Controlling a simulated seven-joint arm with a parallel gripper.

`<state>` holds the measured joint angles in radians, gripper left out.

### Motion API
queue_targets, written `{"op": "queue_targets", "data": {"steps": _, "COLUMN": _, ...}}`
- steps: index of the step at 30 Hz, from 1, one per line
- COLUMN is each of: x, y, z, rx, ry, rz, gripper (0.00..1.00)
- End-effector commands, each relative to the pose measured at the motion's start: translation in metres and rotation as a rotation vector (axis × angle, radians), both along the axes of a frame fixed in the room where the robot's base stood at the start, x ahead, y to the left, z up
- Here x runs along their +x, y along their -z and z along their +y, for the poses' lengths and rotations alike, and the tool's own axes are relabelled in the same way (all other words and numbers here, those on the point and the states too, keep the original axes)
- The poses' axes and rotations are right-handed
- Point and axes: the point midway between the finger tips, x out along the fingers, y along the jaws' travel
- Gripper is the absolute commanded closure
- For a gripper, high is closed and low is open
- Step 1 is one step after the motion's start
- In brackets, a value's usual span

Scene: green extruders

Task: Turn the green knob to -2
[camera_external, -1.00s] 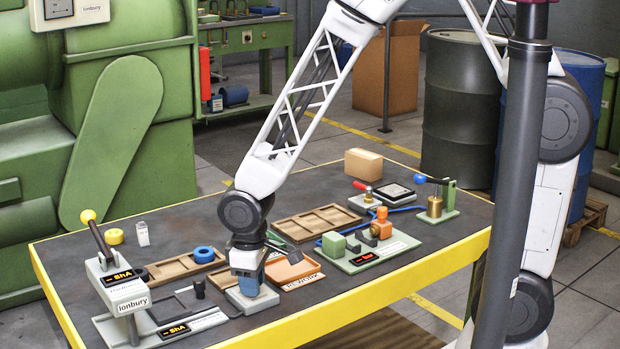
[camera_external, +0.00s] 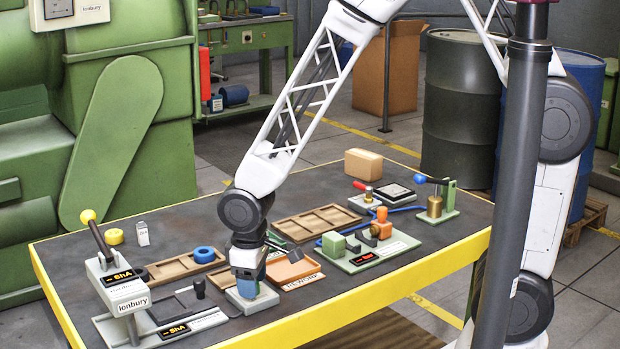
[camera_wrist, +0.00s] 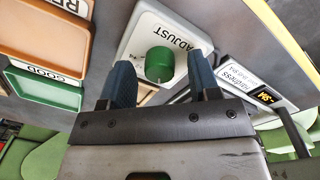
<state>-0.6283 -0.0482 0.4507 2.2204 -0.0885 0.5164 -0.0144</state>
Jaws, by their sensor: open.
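The green knob (camera_wrist: 160,64) is a round cylinder on a pale plate (camera_wrist: 148,28) marked ADJUST, seen in the wrist view. The lettering by the knob is partly hidden, and I cannot read a setting. My gripper (camera_wrist: 161,72) is open, with one blue-grey finger on each side of the knob. A gap shows between the knob and each finger. In the external view my gripper (camera_external: 247,286) points down over the pale plate's base (camera_external: 262,302) near the table's front edge, and the knob is hidden there by the gripper.
A tester with a yellow-knobbed lever (camera_external: 88,216) and lit displays stands left. Brown trays (camera_external: 318,222) and an orange tray (camera_external: 290,272) lie behind. A green fixture (camera_external: 366,258) sits right. Bare table shows at the back left.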

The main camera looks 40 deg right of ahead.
Motion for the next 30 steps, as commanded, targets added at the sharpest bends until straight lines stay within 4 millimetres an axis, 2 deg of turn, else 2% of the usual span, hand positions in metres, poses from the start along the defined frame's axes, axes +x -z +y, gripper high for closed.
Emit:
{"op": "queue_targets", "data": {"steps": 7, "x": 0.0, "y": -0.019, "z": 0.001, "rx": 0.001, "ry": 0.0, "rz": -0.002, "gripper": 0.44}}
{"op": "queue_targets", "data": {"steps": 18, "x": -0.002, "y": -0.063, "z": 0.002, "rx": 0.001, "ry": 0.0, "rz": -0.002, "gripper": 0.44}}
{"op": "queue_targets", "data": {"steps": 24, "x": -0.002, "y": -0.074, "z": 0.003, "rx": 0.001, "ry": 0.0, "rz": -0.001, "gripper": 0.44}}
{"op": "queue_targets", "data": {"steps": 30, "x": -0.002, "y": -0.075, "z": 0.002, "rx": 0.0, "ry": 0.0, "rz": 0.0, "gripper": 0.44}}
